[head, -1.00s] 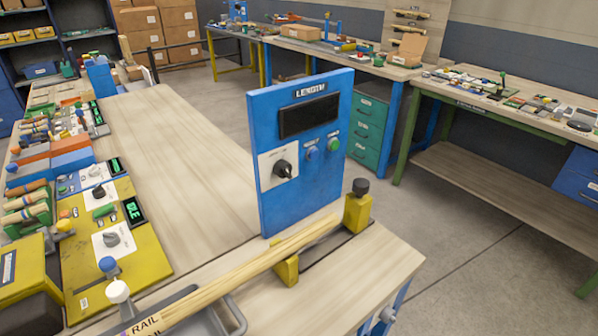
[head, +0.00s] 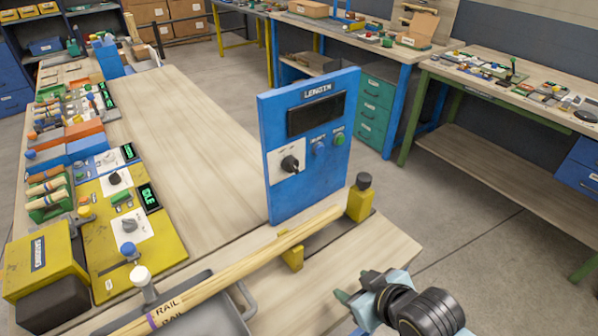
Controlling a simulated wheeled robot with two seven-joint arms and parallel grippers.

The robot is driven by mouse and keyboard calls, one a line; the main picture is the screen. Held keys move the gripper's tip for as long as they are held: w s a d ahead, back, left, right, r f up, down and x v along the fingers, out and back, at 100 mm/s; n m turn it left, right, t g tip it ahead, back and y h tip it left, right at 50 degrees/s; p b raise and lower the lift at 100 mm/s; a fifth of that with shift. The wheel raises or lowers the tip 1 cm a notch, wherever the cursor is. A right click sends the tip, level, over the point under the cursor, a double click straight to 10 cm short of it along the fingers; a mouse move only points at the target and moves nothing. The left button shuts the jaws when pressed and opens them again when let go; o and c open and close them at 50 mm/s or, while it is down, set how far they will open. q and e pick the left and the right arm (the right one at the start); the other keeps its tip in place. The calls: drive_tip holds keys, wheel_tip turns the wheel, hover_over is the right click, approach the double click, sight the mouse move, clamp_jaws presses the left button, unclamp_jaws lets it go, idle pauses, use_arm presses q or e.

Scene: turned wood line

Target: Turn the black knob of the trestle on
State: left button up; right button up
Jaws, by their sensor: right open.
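A black knob (head: 364,181) sits on top of a yellow trestle post (head: 360,204) at the right end of a pale wooden rail (head: 230,265). A second black knob (head: 289,164) is on a white plate on the upright blue LENGTH panel (head: 272,200). Its pointer slants; its exact setting is too small to read. My right gripper (head: 352,306) is at the lower right, open and empty, apart from the trestle and nearer to me. My left gripper is not in view.
A yellow board (head: 165,250) with a grey dial and lit display lies left, beside a yellow SANDING machine (head: 40,262). A grey tray (head: 215,315) is under the rail's near end. Bare table top (head: 190,140) lies behind the rail, left of the blue panel.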

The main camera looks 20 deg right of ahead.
drive_tip(key=w+r+n+t+y, duration=0.2)
drive_tip(key=w+r+t, duration=0.3)
drive_tip(key=w+r, duration=0.25)
drive_tip(key=t+y, duration=0.2)
drive_tip(key=t, duration=0.1)
approach(296, 169)
drive_tip(key=shift+n, duration=0.3)
drive_tip(key=x, duration=0.9)
drive_tip(key=shift+p, duration=0.4)
drive_tip(key=shift+c, duration=0.3)
drive_tip(key=c, duration=0.9)
